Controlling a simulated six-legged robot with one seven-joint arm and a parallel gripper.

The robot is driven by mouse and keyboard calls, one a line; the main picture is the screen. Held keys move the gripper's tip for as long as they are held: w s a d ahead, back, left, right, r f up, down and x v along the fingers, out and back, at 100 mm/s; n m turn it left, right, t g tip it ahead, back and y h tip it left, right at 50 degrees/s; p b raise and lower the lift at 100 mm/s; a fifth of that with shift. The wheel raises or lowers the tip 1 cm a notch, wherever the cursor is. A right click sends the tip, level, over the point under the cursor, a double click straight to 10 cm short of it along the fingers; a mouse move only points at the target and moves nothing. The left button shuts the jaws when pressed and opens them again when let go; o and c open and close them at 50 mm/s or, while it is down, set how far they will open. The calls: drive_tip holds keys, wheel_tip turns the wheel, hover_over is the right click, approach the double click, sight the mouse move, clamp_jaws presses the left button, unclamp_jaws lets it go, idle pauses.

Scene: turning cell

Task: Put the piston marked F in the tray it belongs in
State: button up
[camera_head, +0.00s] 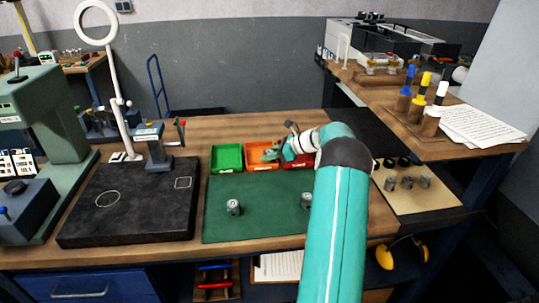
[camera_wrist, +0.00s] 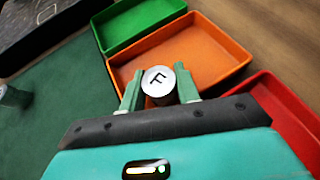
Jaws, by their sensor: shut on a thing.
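My gripper (camera_wrist: 159,88) is shut on a grey piston marked F (camera_wrist: 158,80), held between its two green fingers. In the wrist view the piston overlaps the near edge of the orange tray (camera_wrist: 222,40); its height above the tray is unclear. The green tray (camera_wrist: 118,20) is to the left of the orange one and the red tray (camera_wrist: 262,88) to the right. In the head view the gripper (camera_head: 270,154) is over the orange tray (camera_head: 262,167), and the held piston is hard to make out. The green tray (camera_head: 227,158) also shows there, and the red tray is partly hidden by my arm.
Two pistons stand on the green mat (camera_head: 260,225), one at left (camera_head: 233,207) and one beside my arm (camera_head: 306,201). Several grey parts (camera_head: 406,183) stand on a beige mat at right. A black plate (camera_head: 130,215) with a gauge stand lies at left.

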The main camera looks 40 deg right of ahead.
drive_tip(key=o, duration=1.1)
drive_tip(key=shift+f, duration=0.1)
